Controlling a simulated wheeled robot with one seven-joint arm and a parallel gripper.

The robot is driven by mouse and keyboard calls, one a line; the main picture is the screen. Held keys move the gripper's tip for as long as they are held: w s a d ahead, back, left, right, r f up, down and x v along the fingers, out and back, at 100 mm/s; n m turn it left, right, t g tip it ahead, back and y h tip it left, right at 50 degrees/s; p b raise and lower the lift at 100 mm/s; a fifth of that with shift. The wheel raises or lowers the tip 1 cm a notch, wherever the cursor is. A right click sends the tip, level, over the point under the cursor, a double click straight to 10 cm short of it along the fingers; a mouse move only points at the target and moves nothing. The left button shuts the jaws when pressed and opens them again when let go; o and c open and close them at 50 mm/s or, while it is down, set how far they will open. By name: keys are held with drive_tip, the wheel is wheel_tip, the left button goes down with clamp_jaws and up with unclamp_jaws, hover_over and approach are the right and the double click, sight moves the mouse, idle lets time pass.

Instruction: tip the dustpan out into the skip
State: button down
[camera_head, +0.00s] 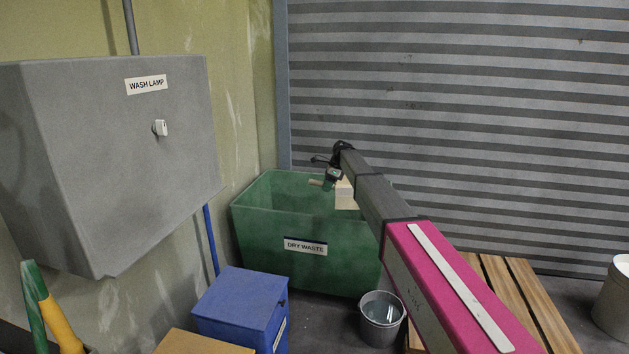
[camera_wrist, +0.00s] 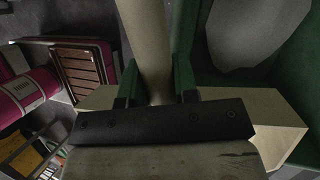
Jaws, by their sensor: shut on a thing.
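The skip (camera_head: 262,232) is a green open bin labelled DRY WASTE, against the wall by the shutter. My gripper (camera_head: 328,181) is above the skip's opening at the end of my outstretched arm. In the wrist view, the green fingers of my gripper (camera_wrist: 154,88) are shut on a thick beige handle (camera_wrist: 146,35), which I take to be the dustpan's. A short beige piece of the dustpan (camera_head: 315,183) shows beside the fingers in the head view. Its pan and load are not clearly visible. The wrist view also shows the skip (camera_wrist: 218,75) and a pale grey patch inside, which I cannot identify.
A grey box (camera_head: 110,150) labelled WASH LAMP, with a white switch, hangs at left. A blue bin (camera_head: 240,305) and a metal pail (camera_head: 382,318) stand before the skip. Wooden slats (camera_head: 540,305) and a white bucket (camera_head: 612,300) are at right. A grey shutter (camera_head: 470,100) closes the back.

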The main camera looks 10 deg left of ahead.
drive_tip(key=w+a+r+m, duration=0.1)
drive_tip(key=w+a+m, duration=0.1)
drive_tip(key=w+a, duration=0.35)
drive_tip(key=shift+w+f, duration=0.8)
drive_tip(key=shift+w, duration=6.5)
drive_tip(key=d+r+n+y, duration=0.1)
drive_tip(key=d+r+y, duration=1)
drive_tip(key=d+r, duration=0.2)
drive_tip(key=shift+s+r+t, duration=0.3)
drive_tip(key=shift+s+r, duration=0.05)
drive_tip(key=shift+r, duration=0.3)
